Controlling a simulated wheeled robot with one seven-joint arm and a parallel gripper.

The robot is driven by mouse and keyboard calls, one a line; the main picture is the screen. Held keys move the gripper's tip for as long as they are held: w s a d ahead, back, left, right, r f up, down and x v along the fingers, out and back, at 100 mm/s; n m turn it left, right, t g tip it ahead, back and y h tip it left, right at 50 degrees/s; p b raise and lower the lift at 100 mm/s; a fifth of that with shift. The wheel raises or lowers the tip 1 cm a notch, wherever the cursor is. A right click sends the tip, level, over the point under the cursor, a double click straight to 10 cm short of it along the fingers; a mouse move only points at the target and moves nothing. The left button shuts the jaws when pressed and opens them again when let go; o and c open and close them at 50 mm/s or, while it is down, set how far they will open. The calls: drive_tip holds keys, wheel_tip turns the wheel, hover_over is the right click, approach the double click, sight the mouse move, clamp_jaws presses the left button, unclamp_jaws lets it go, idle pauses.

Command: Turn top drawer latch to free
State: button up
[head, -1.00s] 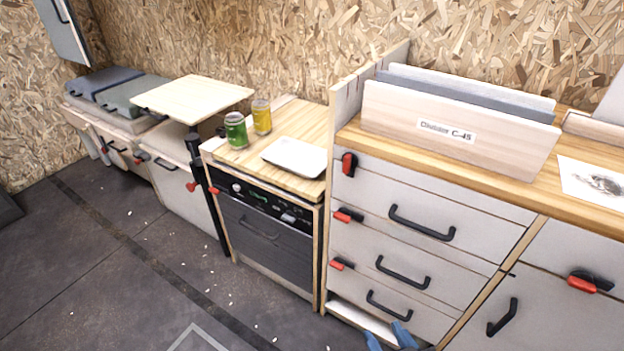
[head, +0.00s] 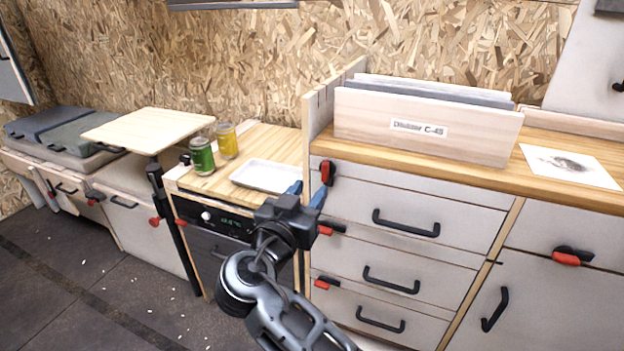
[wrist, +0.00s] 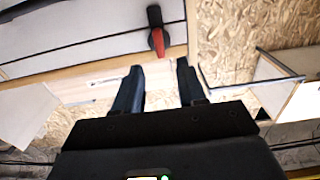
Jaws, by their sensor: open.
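The top drawer (head: 420,200) has a white front with a black bar handle. Its latch (head: 327,172), red and black, sits at the drawer's upper left corner and stands upright. The latch also shows in the wrist view (wrist: 157,32), above and beyond my fingers. My gripper (head: 308,194) has blue fingertips, open and empty, just left of and below the latch in the head view. In the wrist view, my gripper (wrist: 160,75) has its two fingers apart with nothing between them. I see no contact with the latch.
Two lower drawers have red latches, the middle one (head: 332,228) partly behind my gripper. A divider box (head: 425,125) stands on the worktop above the drawers.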

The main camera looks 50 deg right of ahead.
sight(324, 172)
drive_tip(key=shift+x, duration=3.55)
drive_tip(key=shift+f, duration=0.1)
clamp_jaws()
